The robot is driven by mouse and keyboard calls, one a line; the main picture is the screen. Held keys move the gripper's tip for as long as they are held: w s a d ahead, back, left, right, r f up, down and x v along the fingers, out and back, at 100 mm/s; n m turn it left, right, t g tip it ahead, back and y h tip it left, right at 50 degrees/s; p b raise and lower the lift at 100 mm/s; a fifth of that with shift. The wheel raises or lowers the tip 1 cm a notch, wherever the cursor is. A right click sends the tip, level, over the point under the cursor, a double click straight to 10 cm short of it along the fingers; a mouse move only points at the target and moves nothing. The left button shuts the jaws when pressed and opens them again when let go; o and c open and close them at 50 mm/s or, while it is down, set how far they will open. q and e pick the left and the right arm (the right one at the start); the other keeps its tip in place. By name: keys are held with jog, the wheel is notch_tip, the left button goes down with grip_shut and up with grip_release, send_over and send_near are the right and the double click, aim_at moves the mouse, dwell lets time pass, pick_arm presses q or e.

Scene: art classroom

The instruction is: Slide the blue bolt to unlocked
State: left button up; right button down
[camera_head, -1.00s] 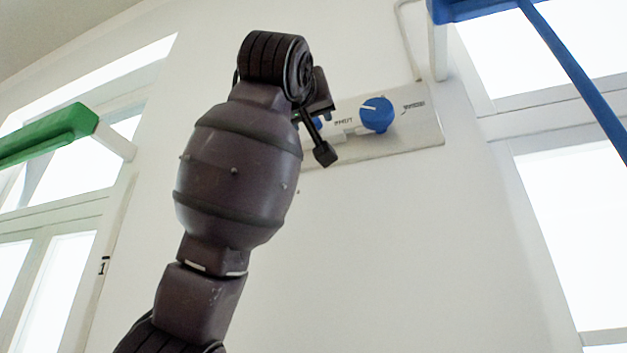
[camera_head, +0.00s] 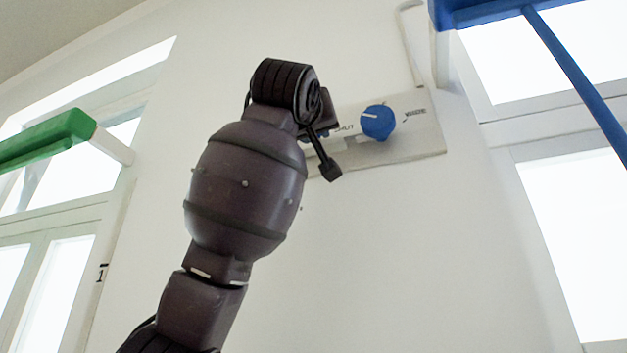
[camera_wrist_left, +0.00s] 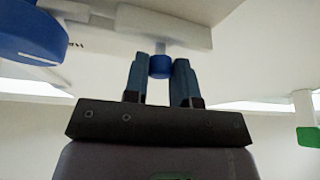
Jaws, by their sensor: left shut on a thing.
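The blue bolt knob (camera_wrist_left: 160,66) sits on a short pale stem below a white panel in the left wrist view. My left gripper (camera_wrist_left: 160,73) has one finger on each side of the knob and is shut on it. In the head view my left wrist covers the knob and the left part of the white panel (camera_head: 428,140), so the bolt's position along its track cannot be told there. My right gripper is not in view.
A round blue dial (camera_head: 377,122) with a white line is on the panel, right of my wrist; it also shows in the left wrist view (camera_wrist_left: 28,35). A green bar (camera_head: 45,140) juts out at left and a blue frame (camera_head: 480,10) at upper right. The wall below is clear.

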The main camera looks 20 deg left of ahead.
pick_arm(q)
jog(key=shift+a, duration=0.5)
grip_shut()
jog(key=a+b, duration=0.1)
jog(key=a, duration=0.2)
jog(key=o, duration=0.5)
grip_release()
jog(key=o, duration=0.4)
jog(key=shift+a, duration=0.2)
jog(key=shift+d, duration=0.2)
